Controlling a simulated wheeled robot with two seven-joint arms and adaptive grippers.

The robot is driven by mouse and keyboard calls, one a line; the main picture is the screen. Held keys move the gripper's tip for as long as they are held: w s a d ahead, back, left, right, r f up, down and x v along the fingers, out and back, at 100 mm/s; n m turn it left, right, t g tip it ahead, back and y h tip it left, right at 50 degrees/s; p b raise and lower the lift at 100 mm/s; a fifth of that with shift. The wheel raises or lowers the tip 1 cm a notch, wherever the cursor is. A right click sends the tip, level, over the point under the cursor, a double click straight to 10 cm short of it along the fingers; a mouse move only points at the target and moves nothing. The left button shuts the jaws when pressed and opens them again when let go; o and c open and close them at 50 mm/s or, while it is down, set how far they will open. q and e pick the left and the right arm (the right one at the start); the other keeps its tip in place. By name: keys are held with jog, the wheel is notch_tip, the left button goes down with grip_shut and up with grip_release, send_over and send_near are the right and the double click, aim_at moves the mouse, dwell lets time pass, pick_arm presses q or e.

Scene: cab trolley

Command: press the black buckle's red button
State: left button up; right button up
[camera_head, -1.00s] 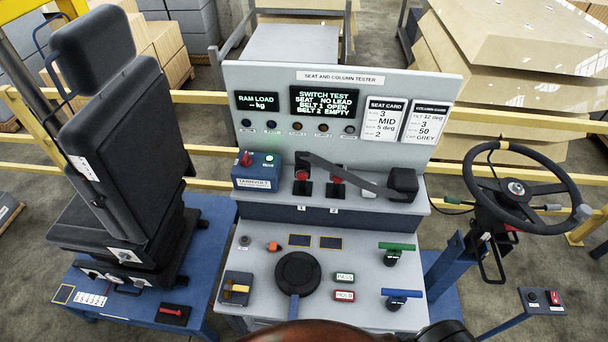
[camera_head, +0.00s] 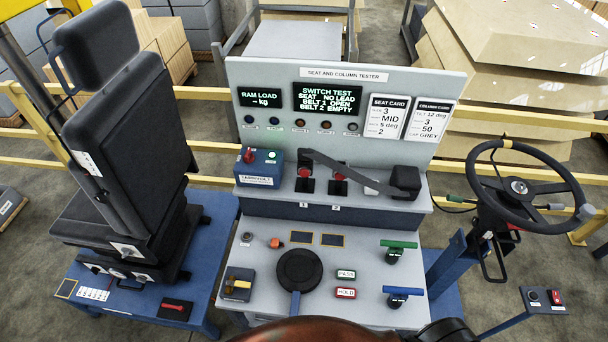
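Two black buckles stand on the tester's upper shelf, above labels 1 and 2. The left buckle (camera_head: 305,185) has a red button (camera_head: 305,172) on top, and the right buckle (camera_head: 338,187) has a red button (camera_head: 337,176). A dark grey belt strap (camera_head: 352,172) runs from above the left buckle past the right one to a black box (camera_head: 405,182). The strap partly covers the buckle tops, so I cannot tell whether a tongue is seated. The screen (camera_head: 327,98) reads belt 1 open, belt 2 empty. Neither of my grippers is in view.
A blue tare box (camera_head: 258,168) with a red knob stands left of the buckles. The lower desk holds a round black pad (camera_head: 299,270), a green handle (camera_head: 398,244) and a blue handle (camera_head: 403,291). A seat (camera_head: 125,145) stands left, a steering wheel (camera_head: 520,188) right.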

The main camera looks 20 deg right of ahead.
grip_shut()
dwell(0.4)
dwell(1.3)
